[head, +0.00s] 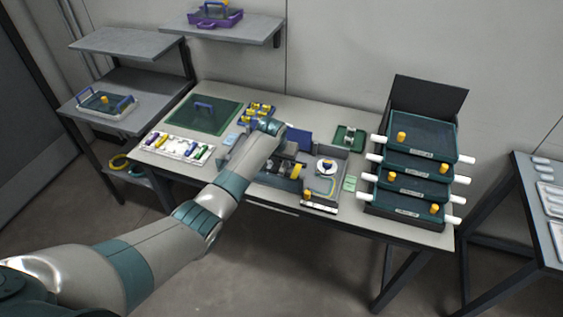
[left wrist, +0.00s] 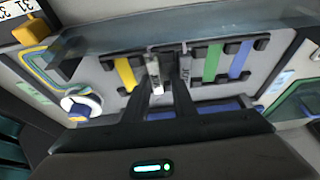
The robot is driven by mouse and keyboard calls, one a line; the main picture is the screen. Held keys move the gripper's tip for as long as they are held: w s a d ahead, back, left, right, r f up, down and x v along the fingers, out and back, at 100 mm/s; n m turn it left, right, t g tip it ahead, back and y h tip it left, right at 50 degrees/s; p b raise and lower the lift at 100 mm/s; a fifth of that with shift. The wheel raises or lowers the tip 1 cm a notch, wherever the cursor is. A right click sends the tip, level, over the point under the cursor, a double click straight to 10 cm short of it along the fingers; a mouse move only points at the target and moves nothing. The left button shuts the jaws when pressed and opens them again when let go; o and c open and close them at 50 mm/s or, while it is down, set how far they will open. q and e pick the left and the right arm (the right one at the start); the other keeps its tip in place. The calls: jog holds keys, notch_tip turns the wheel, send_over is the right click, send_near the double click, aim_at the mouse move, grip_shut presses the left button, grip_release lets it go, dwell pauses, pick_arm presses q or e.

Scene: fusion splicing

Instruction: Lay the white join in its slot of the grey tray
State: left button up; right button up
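The white join (left wrist: 156,76) lies in the row of coloured joins in the grey tray, beside the yellow one, in the left wrist view. It looks in line with its neighbours; whether it is fully seated I cannot tell. My left gripper (left wrist: 166,92) is over the row, its two dark fingers apart with a gap between them, the join close to the left-hand finger. In the head view my left wrist hides the fingers and the join. The grey tray (head: 337,190) shows at the right of the bench middle. My right gripper is not in view.
Next to the white join are a yellow join (left wrist: 125,74), a green join (left wrist: 213,62) and a blue join (left wrist: 240,60). A white reel (head: 327,166) stands in the tray. A rack of stacked dark trays (head: 415,165) stands at right, a white rack (head: 160,149) at left.

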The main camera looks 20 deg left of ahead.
pick_arm(q)
jog(key=shift+s+d+f, duration=0.45)
jog(key=shift+d+f, duration=0.05)
jog(key=shift+f, duration=0.05)
jog(key=shift+w+r, duration=0.15)
jog(key=shift+r, duration=0.25)
jog(key=shift+d+r, duration=0.1)
jog(key=shift+r, duration=0.1)
jog(key=b+v, duration=0.1)
jog(key=v, duration=1.1)
jog(key=shift+w+a+r, duration=0.2)
jog(key=shift+w+a, duration=0.15)
jog(key=shift+s+f, duration=0.1)
